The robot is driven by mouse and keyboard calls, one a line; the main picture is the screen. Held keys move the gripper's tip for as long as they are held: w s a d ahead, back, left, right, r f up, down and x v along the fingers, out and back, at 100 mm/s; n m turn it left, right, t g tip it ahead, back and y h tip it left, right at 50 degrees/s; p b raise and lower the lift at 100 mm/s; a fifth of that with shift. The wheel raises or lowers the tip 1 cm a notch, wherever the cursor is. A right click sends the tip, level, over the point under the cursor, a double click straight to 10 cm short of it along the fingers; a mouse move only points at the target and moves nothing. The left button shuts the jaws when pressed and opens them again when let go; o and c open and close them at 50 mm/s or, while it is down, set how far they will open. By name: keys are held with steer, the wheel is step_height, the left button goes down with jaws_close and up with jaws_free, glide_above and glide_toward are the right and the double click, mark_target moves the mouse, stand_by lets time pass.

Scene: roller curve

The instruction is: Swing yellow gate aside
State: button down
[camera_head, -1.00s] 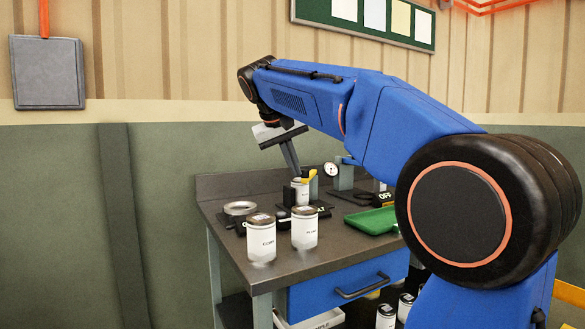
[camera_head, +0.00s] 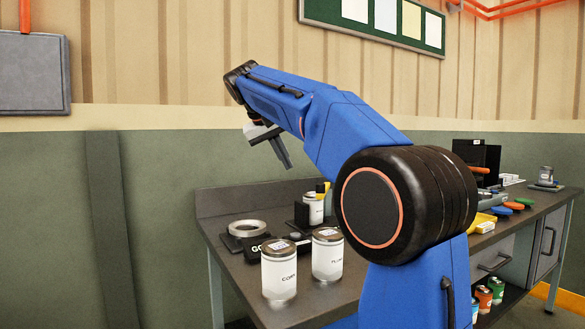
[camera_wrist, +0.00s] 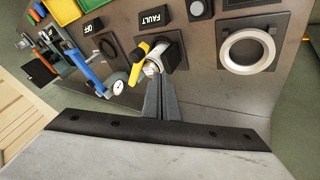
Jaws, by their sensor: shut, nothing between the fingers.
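The yellow gate (camera_wrist: 140,62) is a small bent yellow piece beside a black holder and a white can (camera_wrist: 155,62) in the wrist view. In the head view, a bit of yellow (camera_head: 322,188) shows at the back of the holder, by the can (camera_head: 314,210). My gripper (camera_head: 287,165) is shut and empty, pointing down above and left of the holder in the head view. In the wrist view my gripper's fingertips (camera_wrist: 161,78) appear just below the can and gate. Whether they touch anything cannot be told. The gate's hinge is not clear.
Two lidded white cans (camera_head: 278,271) (camera_head: 327,254) stand at the bench front. A metal ring (camera_head: 247,229) sits left of the holder. My arm hides the bench middle in the head view.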

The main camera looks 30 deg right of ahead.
mark_target(324, 186)
steer(key=w+d+f, duration=0.1)
steer(key=d+f, duration=0.6)
steer(key=d, duration=0.1)
steer(key=shift+d, duration=0.3)
steer(key=shift+f, duration=0.1)
steer(key=shift+d, duration=0.1)
